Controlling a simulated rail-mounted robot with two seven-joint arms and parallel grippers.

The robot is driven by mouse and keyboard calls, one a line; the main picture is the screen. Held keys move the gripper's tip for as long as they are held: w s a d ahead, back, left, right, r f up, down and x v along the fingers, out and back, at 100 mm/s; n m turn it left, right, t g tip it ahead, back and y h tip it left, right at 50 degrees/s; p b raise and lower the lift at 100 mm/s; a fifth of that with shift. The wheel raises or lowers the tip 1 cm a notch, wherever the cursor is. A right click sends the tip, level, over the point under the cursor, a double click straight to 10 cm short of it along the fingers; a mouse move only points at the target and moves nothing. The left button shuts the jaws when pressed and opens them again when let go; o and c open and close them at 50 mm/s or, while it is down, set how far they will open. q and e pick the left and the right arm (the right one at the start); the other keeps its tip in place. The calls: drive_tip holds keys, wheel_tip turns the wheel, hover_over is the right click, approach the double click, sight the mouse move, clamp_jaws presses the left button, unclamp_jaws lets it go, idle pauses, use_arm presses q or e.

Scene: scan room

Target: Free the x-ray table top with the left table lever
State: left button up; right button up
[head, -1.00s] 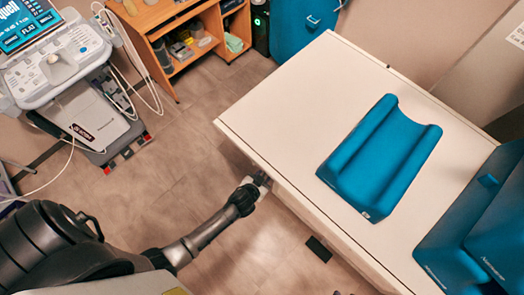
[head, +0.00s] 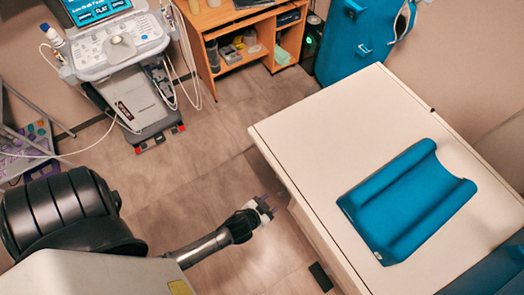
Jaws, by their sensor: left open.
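The x-ray table top (head: 310,130) is a long, pale, flat slab on the right side of the head view. Its near-left side faces my left arm. My left gripper (head: 270,207) is open and empty, a little to the left of that side edge and apart from it. The left table lever cannot be made out clearly; the side under the edge near my gripper is dark and small in the view. My right gripper is not in view.
A blue grooved cushion (head: 405,200) lies on the table top. More blue padding (head: 490,272) is at the lower right. An ultrasound cart (head: 140,95) and a wooden shelf (head: 240,40) stand at the back. Floor (head: 190,190) left of the table is clear.

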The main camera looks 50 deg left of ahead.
use_arm(q)
drive_tip(key=shift+v, duration=2)
drive_tip(key=shift+c, duration=0.4)
